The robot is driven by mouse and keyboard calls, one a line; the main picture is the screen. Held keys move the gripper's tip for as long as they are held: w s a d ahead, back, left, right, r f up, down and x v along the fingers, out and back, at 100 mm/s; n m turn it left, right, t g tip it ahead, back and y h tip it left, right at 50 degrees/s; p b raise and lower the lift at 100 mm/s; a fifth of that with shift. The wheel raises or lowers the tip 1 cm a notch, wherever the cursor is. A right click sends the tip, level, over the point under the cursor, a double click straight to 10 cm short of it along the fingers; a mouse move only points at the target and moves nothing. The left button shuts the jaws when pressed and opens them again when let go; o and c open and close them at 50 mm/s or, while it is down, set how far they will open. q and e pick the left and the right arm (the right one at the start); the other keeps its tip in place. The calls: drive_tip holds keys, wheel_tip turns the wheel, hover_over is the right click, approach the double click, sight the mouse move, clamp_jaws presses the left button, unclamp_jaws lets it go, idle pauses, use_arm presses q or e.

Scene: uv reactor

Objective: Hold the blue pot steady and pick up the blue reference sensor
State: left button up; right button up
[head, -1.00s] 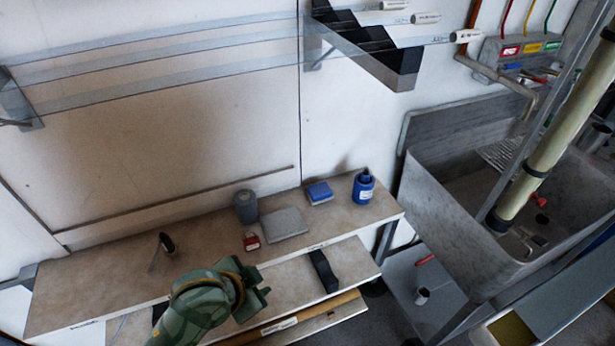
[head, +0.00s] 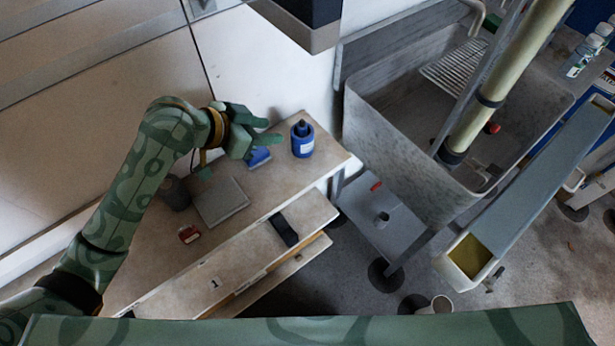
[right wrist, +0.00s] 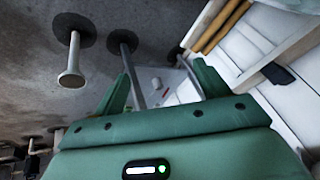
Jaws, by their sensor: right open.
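The blue pot (head: 302,139) stands upright on the bench near its right end, with a pale label and a dark top. A dark piece (head: 301,125) sticks up from its mouth; I cannot tell whether this is the blue reference sensor. My left gripper (head: 268,131) is open and empty just left of the pot, fingers pointing towards it with a small gap. My right gripper (right wrist: 163,80) shows in the right wrist view, open and empty, away from the pot.
A blue box (head: 258,157) lies partly behind the left gripper. A grey flat case (head: 220,202), a dark grey container (head: 174,193) and a red-and-white item (head: 189,234) share the bench (head: 150,252). A stone sink (head: 397,138) stands right; an open drawer (head: 308,217) juts out in front.

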drive_tip(key=w+a+r+m+t, duration=0.2)
drive_tip(key=w+r, duration=0.1)
drive_tip(key=w, duration=0.2)
drive_tip(key=w+a+r+m+t, duration=0.2)
drive_tip(key=w+a+r, duration=0.1)
drive_tip(key=w, duration=0.3)
drive_tip(key=m+t, duration=0.4)
drive_tip(key=m, duration=2.3)
approach(304, 152)
drive_tip(key=x, duration=1.1)
drive_tip(key=shift+w+f, duration=0.1)
drive_tip(key=shift+w, duration=0.05)
